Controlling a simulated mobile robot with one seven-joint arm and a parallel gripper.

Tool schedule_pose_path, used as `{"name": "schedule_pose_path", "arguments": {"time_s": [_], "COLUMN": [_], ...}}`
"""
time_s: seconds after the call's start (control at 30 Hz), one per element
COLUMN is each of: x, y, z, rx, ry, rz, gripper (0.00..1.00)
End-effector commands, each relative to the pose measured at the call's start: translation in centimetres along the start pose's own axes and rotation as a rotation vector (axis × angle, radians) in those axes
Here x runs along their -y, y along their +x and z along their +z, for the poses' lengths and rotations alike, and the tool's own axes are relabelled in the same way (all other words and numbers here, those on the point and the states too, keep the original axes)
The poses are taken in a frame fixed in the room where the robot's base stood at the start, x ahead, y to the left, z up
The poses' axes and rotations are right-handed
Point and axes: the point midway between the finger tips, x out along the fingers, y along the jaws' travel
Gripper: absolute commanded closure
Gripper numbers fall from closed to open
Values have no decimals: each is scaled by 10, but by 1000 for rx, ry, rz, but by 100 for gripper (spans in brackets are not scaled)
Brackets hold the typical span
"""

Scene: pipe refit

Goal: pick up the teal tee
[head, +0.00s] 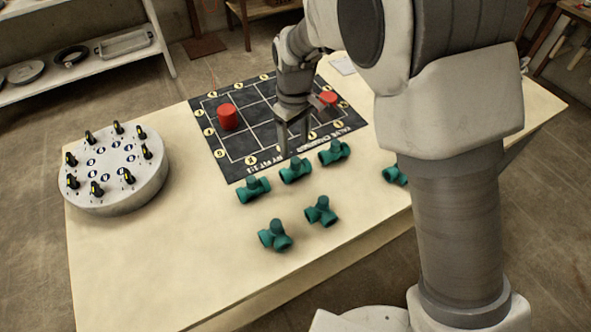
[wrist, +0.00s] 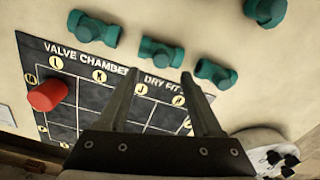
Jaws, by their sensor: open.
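Several teal tees lie on the pale table. Three sit in a row along the near edge of the black mat: left tee (head: 253,190), middle tee (head: 295,170) and right tee (head: 334,152). Two more, one tee (head: 321,211) and another tee (head: 275,236), lie nearer the front. A further tee (head: 394,175) is partly hidden by my arm. My gripper (head: 295,147) is open and empty, pointing down over the mat's near edge. In the wrist view, a tee (wrist: 160,53) lies just beyond and between the fingertips (wrist: 160,74), with no contact visible.
A round grey stand (head: 116,165) with several black-and-yellow knobs is at the left. The table's front left is clear.

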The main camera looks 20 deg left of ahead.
Motion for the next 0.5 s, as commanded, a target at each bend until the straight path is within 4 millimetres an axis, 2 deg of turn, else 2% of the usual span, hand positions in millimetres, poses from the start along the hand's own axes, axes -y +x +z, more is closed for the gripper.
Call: {"name": "schedule_pose_path", "arguments": {"time_s": [0.13,0.33,0.5], "x": [1,2,1], "y": [13,43,53], "z": [1,4,4], "rx": [2,2,0], "ry": [0,0,1], "rz": [-1,-1,0], "gripper": [33,33,33]}}
